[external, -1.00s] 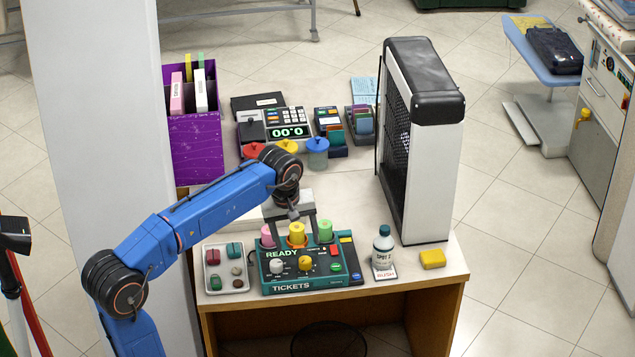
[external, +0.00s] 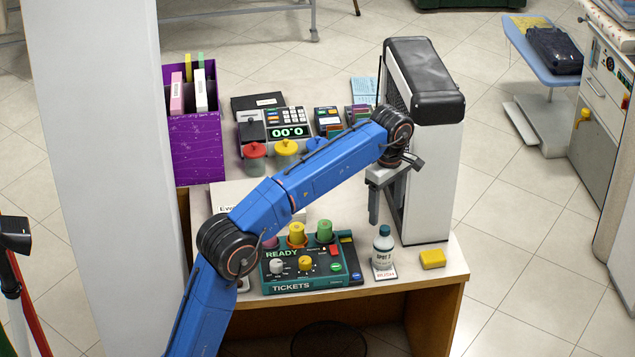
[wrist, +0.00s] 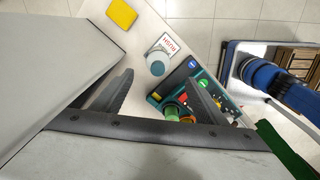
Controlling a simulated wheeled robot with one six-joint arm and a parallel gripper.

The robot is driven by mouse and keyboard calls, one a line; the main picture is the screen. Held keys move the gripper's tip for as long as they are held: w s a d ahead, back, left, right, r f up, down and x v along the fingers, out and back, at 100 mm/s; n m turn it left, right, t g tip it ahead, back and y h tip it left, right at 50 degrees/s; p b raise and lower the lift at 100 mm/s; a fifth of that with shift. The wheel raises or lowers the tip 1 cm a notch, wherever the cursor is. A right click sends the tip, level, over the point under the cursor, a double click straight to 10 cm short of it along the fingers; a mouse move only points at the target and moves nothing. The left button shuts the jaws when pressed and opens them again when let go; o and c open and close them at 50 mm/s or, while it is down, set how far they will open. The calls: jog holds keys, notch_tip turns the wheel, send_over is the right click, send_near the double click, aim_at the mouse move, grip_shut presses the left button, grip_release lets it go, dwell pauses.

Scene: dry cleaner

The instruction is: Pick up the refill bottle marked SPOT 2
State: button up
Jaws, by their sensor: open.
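The refill bottle marked SPOT 2 (external: 383,250) stands upright near the front right of the counter, white with a dark label and a blue-grey cap. In the wrist view the bottle (wrist: 158,62) shows from above, beyond my fingertips. My gripper (external: 374,208) is open and empty, above and just behind the bottle, beside the tall white-and-black unit. In the wrist view my gripper's two fingers (wrist: 158,82) are spread apart, with nothing between them. The bottle stands apart from the fingers.
The teal TICKETS panel (external: 290,287) with knobs and coloured cylinders stands left of the bottle. A yellow block (external: 432,259) lies to its right. The tall unit (external: 426,190) stands close behind. A RUSH card (external: 386,275) lies at the bottle's foot.

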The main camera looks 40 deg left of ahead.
aim_at(384, 240)
notch_tip(384, 240, down, 12)
jog(key=shift+w+f, duration=0.1)
jog(key=shift+w+a+f, duration=0.1)
jog(key=shift+w+f, duration=0.05)
jog(key=shift+f, duration=2.45)
jog(key=c, duration=1.4)
